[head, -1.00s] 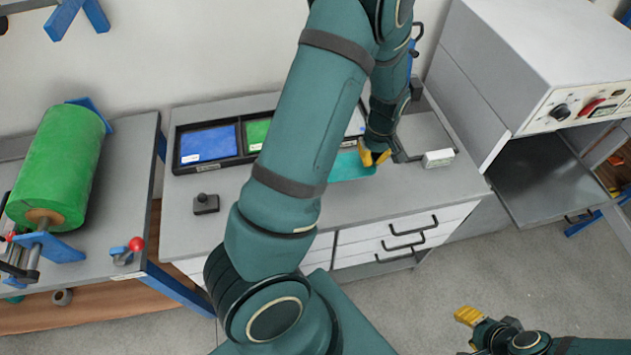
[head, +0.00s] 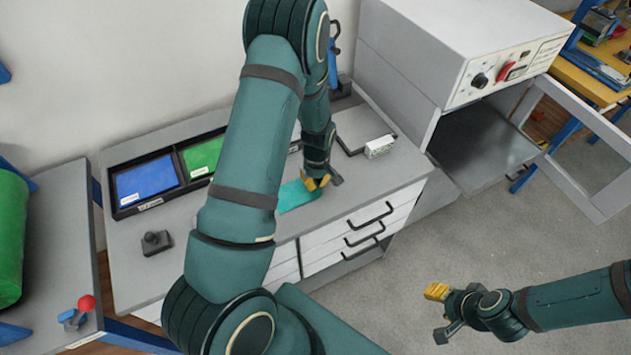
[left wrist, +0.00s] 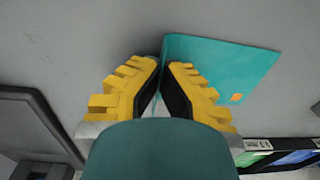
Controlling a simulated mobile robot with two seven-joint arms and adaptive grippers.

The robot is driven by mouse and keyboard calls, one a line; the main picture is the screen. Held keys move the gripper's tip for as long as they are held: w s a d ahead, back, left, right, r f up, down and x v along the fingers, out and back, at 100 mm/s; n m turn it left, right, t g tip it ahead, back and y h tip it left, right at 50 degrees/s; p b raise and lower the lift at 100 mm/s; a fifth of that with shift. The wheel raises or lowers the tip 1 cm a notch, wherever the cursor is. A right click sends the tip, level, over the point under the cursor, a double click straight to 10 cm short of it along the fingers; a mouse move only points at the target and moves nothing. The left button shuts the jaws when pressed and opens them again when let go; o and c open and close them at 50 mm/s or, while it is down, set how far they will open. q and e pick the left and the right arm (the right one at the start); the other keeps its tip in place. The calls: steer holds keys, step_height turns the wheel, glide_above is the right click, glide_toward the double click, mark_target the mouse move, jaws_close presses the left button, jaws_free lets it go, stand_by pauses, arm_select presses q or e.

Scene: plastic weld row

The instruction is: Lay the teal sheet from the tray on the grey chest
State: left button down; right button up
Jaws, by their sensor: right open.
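The teal sheet (head: 297,198) lies flat on the grey top of the drawer chest (head: 228,238), in front of the black tray (head: 124,211). In the left wrist view the sheet (left wrist: 218,68) shows a small orange mark near one corner. My left gripper (head: 321,183) is low over the chest top at the sheet's right end. In the left wrist view its fingertips (left wrist: 161,68) are nearly together, with the sheet's edge between them. My right gripper (head: 440,313) is open and empty over the floor at the lower right. My left arm hides part of the tray.
The tray holds blue (head: 146,180) and green (head: 204,157) sheets. A white block (head: 380,147) lies at the chest's right end. A large oven (head: 460,50) with an open door (head: 585,150) stands to the right. A green roll (head: 8,240) sits on the left bench.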

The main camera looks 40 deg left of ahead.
arm_select(q)
steer(key=c, duration=1.7)
jaws_free()
steer(key=shift+f, duration=0.1)
steer(key=o, duration=0.6)
steer(key=shift+c, duration=0.2)
